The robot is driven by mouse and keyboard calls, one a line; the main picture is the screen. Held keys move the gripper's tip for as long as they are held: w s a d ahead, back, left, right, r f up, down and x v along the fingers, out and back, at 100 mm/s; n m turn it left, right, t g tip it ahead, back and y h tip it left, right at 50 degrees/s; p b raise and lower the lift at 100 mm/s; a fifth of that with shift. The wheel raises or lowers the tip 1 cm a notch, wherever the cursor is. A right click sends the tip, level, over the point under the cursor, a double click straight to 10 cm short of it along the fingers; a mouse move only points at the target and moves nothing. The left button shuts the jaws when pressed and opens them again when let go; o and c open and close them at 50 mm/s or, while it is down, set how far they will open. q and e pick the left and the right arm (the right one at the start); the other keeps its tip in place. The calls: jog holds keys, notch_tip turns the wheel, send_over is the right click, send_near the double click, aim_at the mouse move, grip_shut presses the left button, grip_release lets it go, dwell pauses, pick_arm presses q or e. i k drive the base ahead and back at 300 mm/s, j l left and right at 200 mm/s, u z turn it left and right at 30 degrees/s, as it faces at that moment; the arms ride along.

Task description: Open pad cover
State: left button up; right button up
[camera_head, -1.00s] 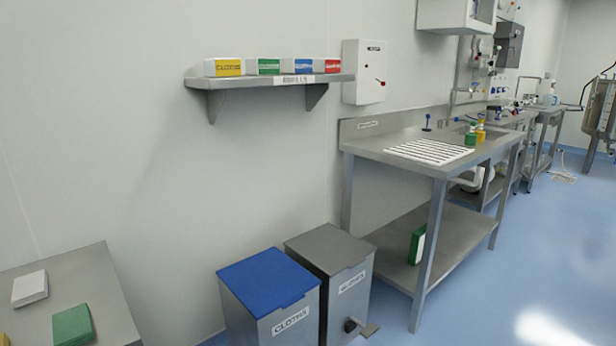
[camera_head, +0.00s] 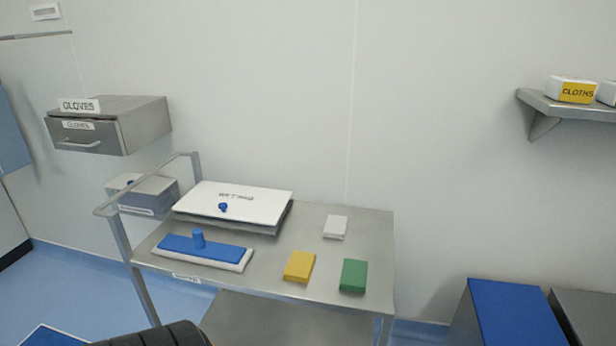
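A low box with a white lid (camera_head: 240,203) lettered like "wet pads" sits at the back left of a metal cart (camera_head: 370,250). The lid has a small blue knob near its front edge and lies flat on the grey box body (camera_head: 262,230), so the cover is closed. A flat white pad with a blue top and upright blue handle (camera_head: 206,250) lies in front of it.
White (camera_head: 336,227), yellow (camera_head: 299,266) and green (camera_head: 354,276) blocks lie on the cart. A rail handle (camera_head: 150,184) rises at the cart's left end. A gloves drawer box (camera_head: 110,125) hangs at left, with a smaller grey box (camera_head: 145,194) below. A blue-lidded bin (camera_head: 512,312) stands right.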

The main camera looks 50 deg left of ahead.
aim_at(253, 205)
jog(key=u, duration=2.15)
